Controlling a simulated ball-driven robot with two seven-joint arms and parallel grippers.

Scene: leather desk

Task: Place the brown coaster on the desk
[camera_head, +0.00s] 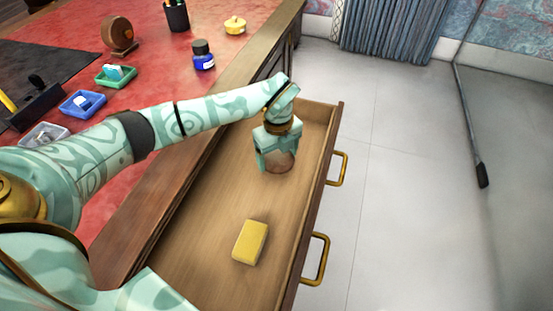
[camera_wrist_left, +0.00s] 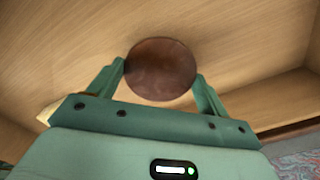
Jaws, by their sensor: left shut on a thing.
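The brown coaster (camera_wrist_left: 161,69) is a round, dark brown disc between the two fingers of my left gripper (camera_wrist_left: 163,80) in the left wrist view. The fingers touch its left and right edges. In the head view the left gripper (camera_head: 275,160) is inside the open drawer (camera_head: 200,225), near its far end, and part of the coaster (camera_head: 279,162) shows between the fingers. I cannot tell whether the coaster still touches the drawer bottom. The desk (camera_head: 150,75) has a red leather top, left of the drawer. My right gripper is not in view.
A yellow sponge-like block (camera_head: 250,242) lies in the drawer's near part. On the desk stand an ink bottle (camera_head: 203,56), a pen cup (camera_head: 176,15), a yellow lidded pot (camera_head: 235,25), a round brown object (camera_head: 119,35) and small trays (camera_head: 116,76). Red leather between them is clear.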

